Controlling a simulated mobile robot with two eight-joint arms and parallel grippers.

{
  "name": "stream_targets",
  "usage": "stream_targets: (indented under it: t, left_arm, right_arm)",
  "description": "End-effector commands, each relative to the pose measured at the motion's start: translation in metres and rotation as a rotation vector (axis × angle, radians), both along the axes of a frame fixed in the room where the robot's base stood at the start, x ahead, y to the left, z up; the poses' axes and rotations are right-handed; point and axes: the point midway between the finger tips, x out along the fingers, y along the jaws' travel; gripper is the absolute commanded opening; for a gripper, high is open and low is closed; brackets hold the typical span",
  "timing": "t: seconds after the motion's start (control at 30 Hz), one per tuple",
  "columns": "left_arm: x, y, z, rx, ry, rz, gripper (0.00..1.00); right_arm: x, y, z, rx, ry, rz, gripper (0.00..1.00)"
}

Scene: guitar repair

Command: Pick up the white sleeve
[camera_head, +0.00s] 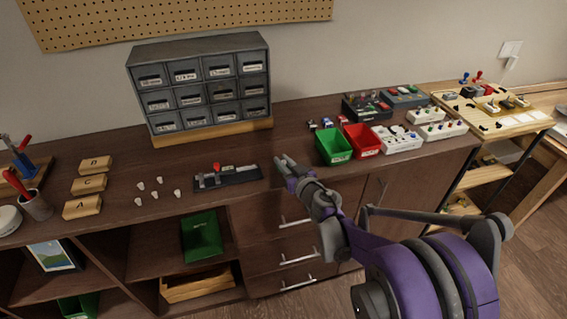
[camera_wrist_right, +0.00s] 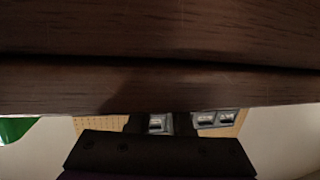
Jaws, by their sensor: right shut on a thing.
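Several small white pieces (camera_head: 155,195) stand on the dark wooden desktop left of centre. I cannot tell which of them, if any, is the white sleeve. My right gripper (camera_head: 285,160) is over the desk's front edge, right of the small dark fixture with a red part (camera_head: 226,177). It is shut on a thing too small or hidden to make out. In the right wrist view, its dark body (camera_wrist_right: 160,155) shows at the bottom and dark wood fills the upper part. My left gripper is not in view.
A grey drawer cabinet (camera_head: 199,43) stands at the back. Wooden blocks marked B, C and A (camera_head: 82,207) lie at the left. A green bin (camera_head: 334,158), a red bin (camera_head: 362,153) and several pedals (camera_head: 397,139) stand to the right. The desktop before the cabinet is partly clear.

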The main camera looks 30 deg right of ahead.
Motion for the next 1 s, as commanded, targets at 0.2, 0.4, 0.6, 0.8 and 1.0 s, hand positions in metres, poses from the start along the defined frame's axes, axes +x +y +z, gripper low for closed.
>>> stream_targets:
  t: [0.2,0.4,0.6,0.8,1.0]
  left_arm:
    - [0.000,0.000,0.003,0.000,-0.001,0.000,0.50]
    - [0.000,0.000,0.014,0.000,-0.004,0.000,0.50]
    - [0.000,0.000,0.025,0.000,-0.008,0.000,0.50]
    - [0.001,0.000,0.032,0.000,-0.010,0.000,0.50]
    - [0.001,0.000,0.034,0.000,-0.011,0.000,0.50]
  right_arm:
    - [0.000,0.000,0.013,0.000,0.000,0.000,0.00]
    - [0.000,0.000,0.055,-0.001,0.000,0.000,0.00]
    - [0.000,0.000,0.113,0.000,0.000,0.000,0.00]
    - [0.000,0.000,0.156,0.000,0.001,0.001,0.00]
    - [0.000,0.000,0.177,0.000,0.001,0.001,0.00]
